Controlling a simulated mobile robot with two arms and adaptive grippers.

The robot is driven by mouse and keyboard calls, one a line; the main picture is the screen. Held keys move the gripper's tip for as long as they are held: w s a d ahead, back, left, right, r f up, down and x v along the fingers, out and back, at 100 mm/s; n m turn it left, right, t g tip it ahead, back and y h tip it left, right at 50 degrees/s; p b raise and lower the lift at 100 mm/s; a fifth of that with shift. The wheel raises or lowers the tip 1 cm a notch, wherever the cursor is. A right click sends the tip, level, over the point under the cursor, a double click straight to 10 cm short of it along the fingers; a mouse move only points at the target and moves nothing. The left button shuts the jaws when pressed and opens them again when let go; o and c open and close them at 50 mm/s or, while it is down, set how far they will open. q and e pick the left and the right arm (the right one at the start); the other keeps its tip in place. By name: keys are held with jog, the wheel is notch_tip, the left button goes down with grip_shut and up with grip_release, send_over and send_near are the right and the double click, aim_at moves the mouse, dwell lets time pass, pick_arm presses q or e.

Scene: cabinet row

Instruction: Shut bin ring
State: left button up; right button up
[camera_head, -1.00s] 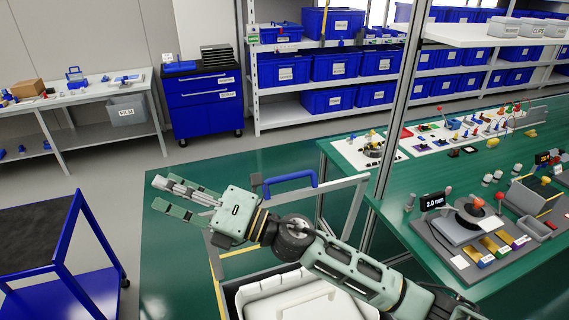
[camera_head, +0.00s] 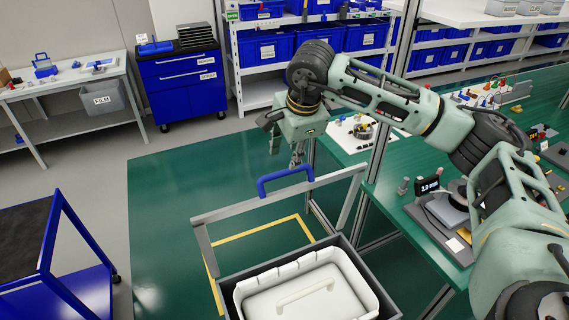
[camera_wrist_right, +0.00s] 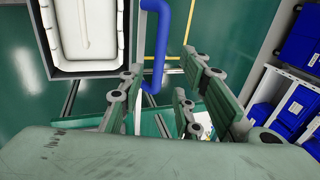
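The bin ring (camera_head: 209,246) is a grey frame with a blue handle (camera_head: 285,179) on its upper bar. It stands raised and tilted above the dark bin (camera_head: 358,258), which holds a white liner (camera_head: 300,292). My right gripper (camera_head: 298,158) points down just behind and above the handle, and its fingers are partly hidden in the head view. In the right wrist view, its fingers (camera_wrist_right: 163,92) are apart with nothing held between them. The handle (camera_wrist_right: 156,45) shows beyond the fingers, and the white liner (camera_wrist_right: 88,30) is at upper left. My left gripper is not in view.
A green workbench (camera_head: 400,165) with tools and a metal post (camera_head: 385,130) stand to the right. A blue cart (camera_head: 62,255) is at the left. The green floor between the cart and the bin is clear apart from yellow marking (camera_head: 262,228).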

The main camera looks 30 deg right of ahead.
aim_at(285, 171)
jog(key=p+x, duration=0.2)
jog(key=x, duration=0.3)
jog(key=shift+x, duration=0.75)
jog(key=shift+a, duration=0.1)
grip_shut()
